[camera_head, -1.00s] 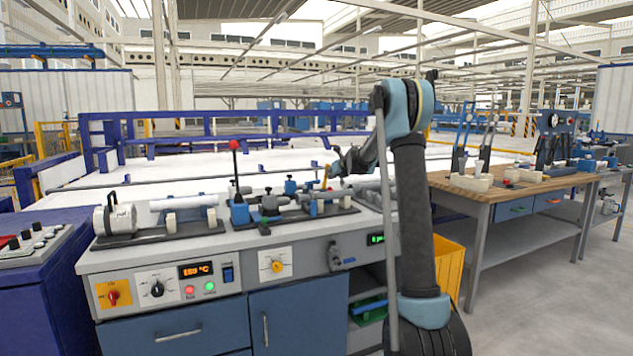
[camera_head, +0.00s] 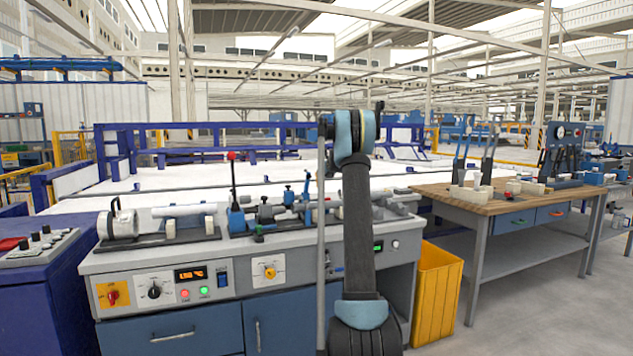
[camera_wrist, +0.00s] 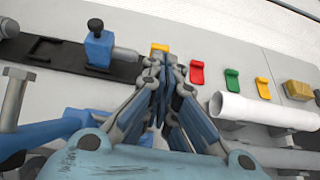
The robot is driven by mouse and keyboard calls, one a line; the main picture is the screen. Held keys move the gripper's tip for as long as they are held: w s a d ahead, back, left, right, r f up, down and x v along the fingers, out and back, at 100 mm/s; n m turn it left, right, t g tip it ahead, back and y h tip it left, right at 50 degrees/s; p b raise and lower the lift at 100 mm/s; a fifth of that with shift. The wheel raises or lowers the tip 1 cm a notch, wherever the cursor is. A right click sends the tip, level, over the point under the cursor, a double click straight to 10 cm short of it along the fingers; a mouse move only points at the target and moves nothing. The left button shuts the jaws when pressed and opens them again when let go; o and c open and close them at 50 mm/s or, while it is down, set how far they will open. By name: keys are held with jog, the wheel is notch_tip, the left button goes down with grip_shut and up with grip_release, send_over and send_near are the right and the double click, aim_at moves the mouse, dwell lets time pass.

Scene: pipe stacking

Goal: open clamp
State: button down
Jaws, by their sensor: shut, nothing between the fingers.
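My gripper (camera_wrist: 163,65) is shut and empty in the wrist view, with its fingertips together above the grey bench top. A blue clamp block with a black knob (camera_wrist: 99,48) stands on a dark rail to the left of the fingertips, apart from them. In the head view, blue clamp parts (camera_head: 289,196) stand on the bench left of my arm, and a blue base with a red-topped lever (camera_head: 236,215) stands further left. My arm hides the gripper in the head view. I cannot tell whether any clamp is open.
The wrist view shows a white pipe (camera_wrist: 262,112) at the right, with small red (camera_wrist: 197,73) and green (camera_wrist: 233,81) pieces behind it. In the head view, a yellow bin (camera_head: 437,290) stands beside the bench. A wooden-topped table (camera_head: 450,198) is at the right.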

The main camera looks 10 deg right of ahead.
aim_at(319, 184)
jog(key=shift+w+a+f, duration=0.15)
jog(key=shift+w+a, duration=0.05)
jog(key=shift+w, duration=0.55)
jog(key=shift+w+a+f, duration=0.1)
jog(key=shift+w+a, duration=0.05)
jog(key=shift+w, duration=0.55)
notch_tip(319, 184, up, 10)
jog(key=s, duration=0.2)
jog(key=s+a+f+n+g, duration=0.2)
jog(key=s+a+n, duration=0.3)
jog(key=s, duration=0.9)
jog(key=s+a+f+n+g, duration=0.25)
jog(key=s+n, duration=0.45)
jog(key=s, duration=0.7)
jog(key=s+a+f+n+g, duration=0.15)
jog(key=s+a+n, duration=0.35)
jog(key=s, duration=0.9)
jog(key=s+f+n+g, duration=0.1)
jog(key=s+f+n, duration=0.4)
jog(key=s+f, duration=0.4)
jog(key=s+d+f+n+g+h, duration=0.1)
jog(key=s+f+n, duration=0.5)
jog(key=s, duration=1.2)
jog(key=s+d+f+n+g+h, duration=0.1)
jog(key=s+f+n, duration=0.5)
jog(key=s+f, duration=0.6)
jog(key=shift+s+d+f+g, duration=0.2)
jog(key=shift+s+f+g, duration=0.15)
jog(key=shift+s+g, duration=0.6)
